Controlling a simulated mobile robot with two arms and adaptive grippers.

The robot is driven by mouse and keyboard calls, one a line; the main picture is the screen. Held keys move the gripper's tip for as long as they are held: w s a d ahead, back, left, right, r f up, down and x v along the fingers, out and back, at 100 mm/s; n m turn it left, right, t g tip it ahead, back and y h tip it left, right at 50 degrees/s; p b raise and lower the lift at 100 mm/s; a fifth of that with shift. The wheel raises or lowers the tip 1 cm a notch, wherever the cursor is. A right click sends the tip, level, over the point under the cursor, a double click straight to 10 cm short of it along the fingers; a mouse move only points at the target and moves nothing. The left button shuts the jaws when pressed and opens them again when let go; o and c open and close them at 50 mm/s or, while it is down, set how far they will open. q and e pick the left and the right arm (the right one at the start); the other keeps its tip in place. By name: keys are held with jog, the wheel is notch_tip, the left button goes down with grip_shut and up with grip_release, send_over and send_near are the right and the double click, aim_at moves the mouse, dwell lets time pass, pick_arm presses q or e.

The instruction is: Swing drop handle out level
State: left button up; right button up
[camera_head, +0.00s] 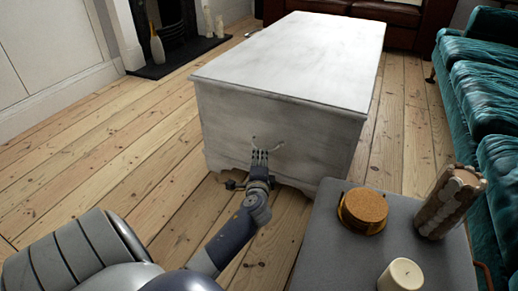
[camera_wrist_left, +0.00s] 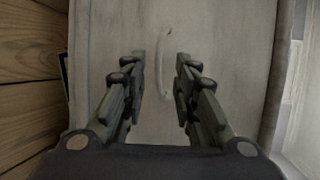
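A large pale, whitewashed chest (camera_head: 235,118) stands on the floorboards in the middle of the head view. Its drop handle (camera_head: 281,146) is on the near end panel, partly hidden behind my left gripper. In the left wrist view the handle (camera_wrist_left: 162,75) is a slim, pale, curved bar close to the panel. My left gripper (camera_head: 260,153) is in front of the handle. In the left wrist view its two fingers (camera_wrist_left: 161,58) are apart, with the bar showing in the gap between them. I cannot tell whether they touch it. My right gripper is not in view.
A grey-topped table (camera_head: 330,235) at the lower right holds a round cork-topped pot (camera_head: 364,207), a candle (camera_head: 400,275) and a textured cylinder (camera_head: 450,200). A teal sofa (camera_head: 480,85) lines the right side. Bare floor (camera_head: 110,160) is clear left of the chest.

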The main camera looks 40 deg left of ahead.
pick_arm(q)
jog(key=v, duration=0.5)
jog(key=shift+s, duration=0.15)
dwell(0.4)
